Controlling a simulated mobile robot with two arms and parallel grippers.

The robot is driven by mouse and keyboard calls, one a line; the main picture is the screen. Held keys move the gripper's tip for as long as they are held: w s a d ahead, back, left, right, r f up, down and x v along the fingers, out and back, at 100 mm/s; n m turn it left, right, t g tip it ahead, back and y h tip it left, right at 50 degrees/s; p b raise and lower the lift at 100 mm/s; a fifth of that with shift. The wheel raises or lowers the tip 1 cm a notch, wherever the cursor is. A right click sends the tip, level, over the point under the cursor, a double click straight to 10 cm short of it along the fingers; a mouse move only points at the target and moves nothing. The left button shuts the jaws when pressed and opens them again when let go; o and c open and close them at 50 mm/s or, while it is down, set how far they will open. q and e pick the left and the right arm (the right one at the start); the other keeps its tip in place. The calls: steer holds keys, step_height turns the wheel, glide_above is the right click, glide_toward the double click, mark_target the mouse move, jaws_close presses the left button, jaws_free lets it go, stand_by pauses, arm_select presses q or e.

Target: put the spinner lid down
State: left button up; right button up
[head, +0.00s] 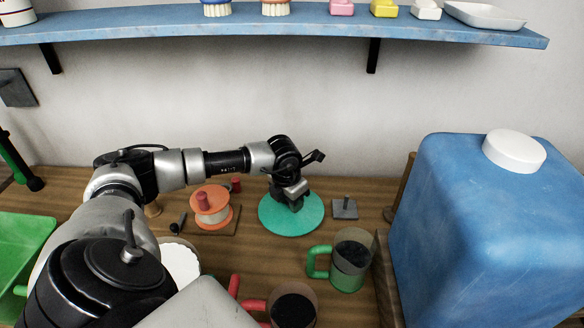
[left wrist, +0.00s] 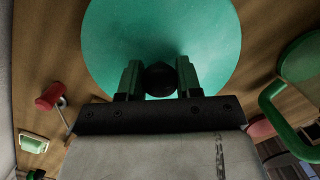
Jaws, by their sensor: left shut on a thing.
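The spinner lid is a round teal disc (head: 272,221) with a dark knob at its middle. In the head view it is over the back middle of the wooden counter; I cannot tell whether it touches the wood. My left gripper (head: 297,204) comes down on it from above. In the left wrist view the lid (left wrist: 160,35) fills the top middle, and the two fingers of my left gripper (left wrist: 159,79) are shut on its dark round knob. The lid's near edge is hidden behind the gripper. My right gripper is not in view.
A green-handled mug (head: 350,262) stands right of the lid, with a red-handled mug (head: 291,307) nearer. An orange spool (head: 211,208) stands left, a small grey block with a peg (head: 344,208) right. A large blue container (head: 485,225) fills the right. A blue shelf (head: 290,29) hangs above.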

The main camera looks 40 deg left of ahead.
arm_select(q)
step_height(320, 180, down, 2)
steer(key=shift+f, duration=0.55)
steer(key=o, duration=0.9)
steer(key=shift+o, duration=0.2)
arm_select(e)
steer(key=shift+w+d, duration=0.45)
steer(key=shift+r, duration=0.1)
